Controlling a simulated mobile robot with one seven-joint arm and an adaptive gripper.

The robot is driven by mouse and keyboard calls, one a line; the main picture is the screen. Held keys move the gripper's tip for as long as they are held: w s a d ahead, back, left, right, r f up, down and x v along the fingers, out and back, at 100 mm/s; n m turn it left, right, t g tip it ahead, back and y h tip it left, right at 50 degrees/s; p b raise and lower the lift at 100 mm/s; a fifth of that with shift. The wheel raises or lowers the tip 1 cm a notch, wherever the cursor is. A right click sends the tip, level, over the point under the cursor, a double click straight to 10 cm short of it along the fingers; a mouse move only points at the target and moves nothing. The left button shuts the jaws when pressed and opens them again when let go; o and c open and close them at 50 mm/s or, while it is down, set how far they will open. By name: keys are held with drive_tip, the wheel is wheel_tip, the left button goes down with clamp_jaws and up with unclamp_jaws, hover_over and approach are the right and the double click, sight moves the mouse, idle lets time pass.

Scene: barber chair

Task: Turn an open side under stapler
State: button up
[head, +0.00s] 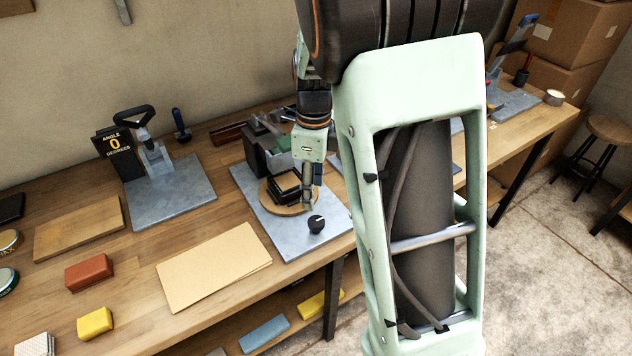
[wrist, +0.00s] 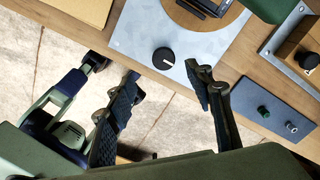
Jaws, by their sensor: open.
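A round wooden turntable (head: 301,209) sits on a grey metal plate (head: 252,198) on the workbench, with a black square open frame (head: 286,184) on it. A dark and green machine (head: 268,150), which looks like the stapler, stands behind the turntable, partly hidden by my arm. A black knob (head: 316,223) is at the plate's front corner. My gripper (head: 310,200) appears in front of the turntable's right side. In the wrist view my gripper (wrist: 167,82) is open and empty, with the knob (wrist: 163,58) just beyond the gap between the fingertips. Contact is not visible.
A tan sheet (head: 213,265), red block (head: 89,272) and yellow block (head: 95,323) lie on the bench. The floor (wrist: 190,130) shows past the bench's front edge.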

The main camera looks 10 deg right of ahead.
sight(316, 220)
drive_tip(key=f, duration=1.1)
drive_tip(key=shift+d, duration=0.4)
drive_tip(key=shift+c, duration=0.3)
drive_tip(key=c, duration=1.1)
